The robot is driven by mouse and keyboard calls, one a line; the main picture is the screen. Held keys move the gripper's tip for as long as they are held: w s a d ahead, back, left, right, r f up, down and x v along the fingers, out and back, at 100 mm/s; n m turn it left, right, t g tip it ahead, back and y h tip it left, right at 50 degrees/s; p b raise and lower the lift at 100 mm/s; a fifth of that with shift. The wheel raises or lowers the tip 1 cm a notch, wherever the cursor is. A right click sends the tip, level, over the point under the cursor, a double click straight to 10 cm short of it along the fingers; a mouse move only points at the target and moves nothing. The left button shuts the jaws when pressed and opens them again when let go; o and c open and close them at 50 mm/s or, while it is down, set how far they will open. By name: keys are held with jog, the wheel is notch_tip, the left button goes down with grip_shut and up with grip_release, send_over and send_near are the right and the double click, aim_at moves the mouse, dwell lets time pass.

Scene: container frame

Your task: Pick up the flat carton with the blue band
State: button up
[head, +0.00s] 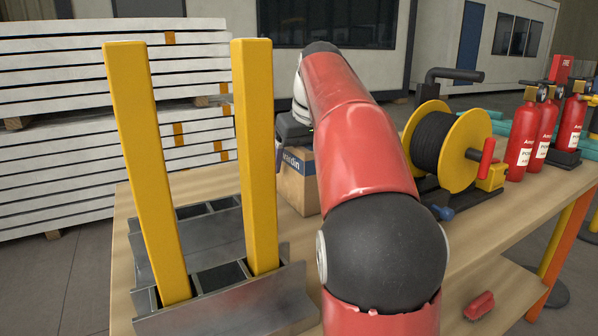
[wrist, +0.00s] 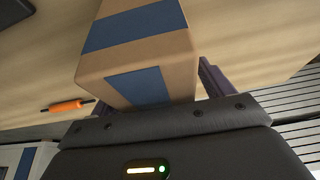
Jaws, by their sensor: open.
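A brown carton with a blue band (head: 298,192) stands on the wooden bench, partly hidden behind my arm. White lettering shows on its band in the head view. In the wrist view the carton (wrist: 150,52) fills the upper middle, with blue on two of its faces. My gripper (head: 293,150) is open at the carton's upper part. One dark finger shows beside the carton's left side in the head view. In the wrist view my gripper (wrist: 155,88) has one finger at the carton's right side; the other is mostly hidden. I cannot tell whether the fingers touch it.
Two yellow posts (head: 140,170) rise from a grey metal rack (head: 230,300) at the left. A yellow cable reel (head: 452,145) and red fire extinguishers (head: 525,140) stand right of my arm. The wooden bench (head: 185,185) has some bare room near the carton.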

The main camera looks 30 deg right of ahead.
dwell(0.3)
jog(key=c, duration=1.2)
jog(key=shift+c, duration=0.7)
